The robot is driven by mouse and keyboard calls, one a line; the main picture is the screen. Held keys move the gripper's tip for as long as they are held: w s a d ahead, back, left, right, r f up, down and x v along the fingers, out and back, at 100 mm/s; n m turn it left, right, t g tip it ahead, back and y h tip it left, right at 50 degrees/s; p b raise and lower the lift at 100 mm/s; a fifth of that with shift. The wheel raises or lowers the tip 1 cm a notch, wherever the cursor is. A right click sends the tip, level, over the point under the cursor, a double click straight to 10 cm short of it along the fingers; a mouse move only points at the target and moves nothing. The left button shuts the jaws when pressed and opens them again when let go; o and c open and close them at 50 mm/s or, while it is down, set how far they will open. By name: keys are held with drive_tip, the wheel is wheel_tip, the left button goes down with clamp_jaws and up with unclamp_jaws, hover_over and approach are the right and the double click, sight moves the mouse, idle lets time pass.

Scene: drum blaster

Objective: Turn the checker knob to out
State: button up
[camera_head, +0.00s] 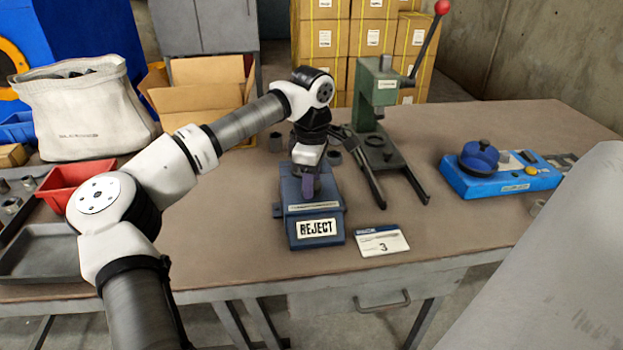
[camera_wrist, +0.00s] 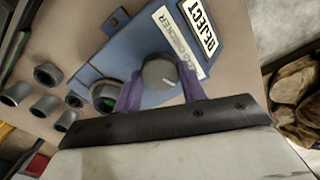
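The blue checker box (camera_head: 307,239) stands at the table's middle, with a REJECT plate on its front. In the wrist view the box (camera_wrist: 140,38) carries a round grey knob (camera_wrist: 159,71) beside a label ending in CHECKER. My gripper (camera_head: 307,190) points down over the box and hides the knob in the head view. In the wrist view the two purple fingers of my gripper (camera_wrist: 160,92) are apart, one on each side of the knob, very close to its edges. I cannot tell whether they touch it. A round opening with green inside (camera_wrist: 104,96) lies left of the knob.
A green press (camera_head: 376,95) with a red-knobbed lever stands close behind right. A blue device (camera_head: 502,182) is farther right. A red bin (camera_head: 75,183) and grey tray (camera_head: 40,254) lie left. Several grey rings (camera_wrist: 48,75) are near the box.

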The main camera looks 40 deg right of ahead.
drive_tip(key=shift+c, duration=0.5)
drive_tip(key=shift+n, duration=0.4)
drive_tip(key=n, duration=0.5)
drive_tip(key=shift+n, duration=0.3)
drive_tip(key=n, duration=0.3)
drive_tip(key=shift+n, duration=2)
drive_tip(key=o, duration=1)
